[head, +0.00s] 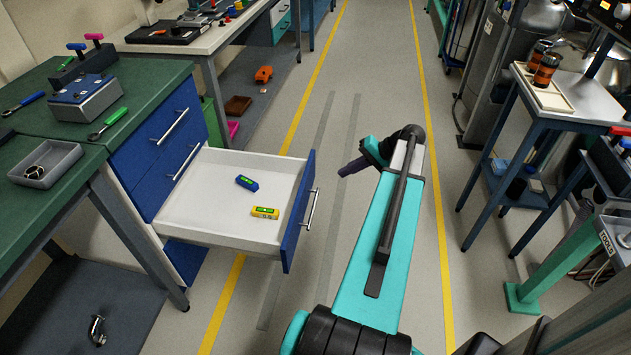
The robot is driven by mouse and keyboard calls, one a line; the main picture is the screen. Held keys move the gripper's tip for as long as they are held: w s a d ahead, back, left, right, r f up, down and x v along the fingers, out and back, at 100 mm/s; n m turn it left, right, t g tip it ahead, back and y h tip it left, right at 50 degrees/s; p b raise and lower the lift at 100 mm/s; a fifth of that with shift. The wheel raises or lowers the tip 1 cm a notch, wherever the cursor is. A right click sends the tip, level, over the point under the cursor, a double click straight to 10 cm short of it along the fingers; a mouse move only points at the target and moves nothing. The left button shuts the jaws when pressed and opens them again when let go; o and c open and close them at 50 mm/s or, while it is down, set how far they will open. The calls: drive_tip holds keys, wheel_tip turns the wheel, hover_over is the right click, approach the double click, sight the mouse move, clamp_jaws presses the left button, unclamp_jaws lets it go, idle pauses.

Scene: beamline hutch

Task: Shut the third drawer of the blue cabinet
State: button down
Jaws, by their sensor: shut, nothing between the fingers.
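The blue cabinet (150,145) stands at the left under a green worktop, with two closed drawer fronts showing. The third drawer (180,217) below them is pulled far out to the right. Its blue front (293,245) carries a silver bar handle (311,209). A blue level (247,183) and a yellow level (265,213) lie inside it. My gripper (345,171) is shut and empty, to the right of the drawer front and apart from it. Its dark fingers point left, toward the handle side of the drawer.
The floor between the yellow lines is clear around my arm. A blue-legged table (540,115) stands at the right. A grey tray (45,163) and tools lie on the green worktop (145,85). An orange object (263,74) lies under the far bench.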

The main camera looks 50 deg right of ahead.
approach(306, 185)
wheel_tip(306, 185, down, 3)
drive_tip(key=shift+w+a+f, duration=0.15)
drive_tip(key=shift+w+a, duration=1.1)
drive_tip(key=shift+w, duration=0.25)
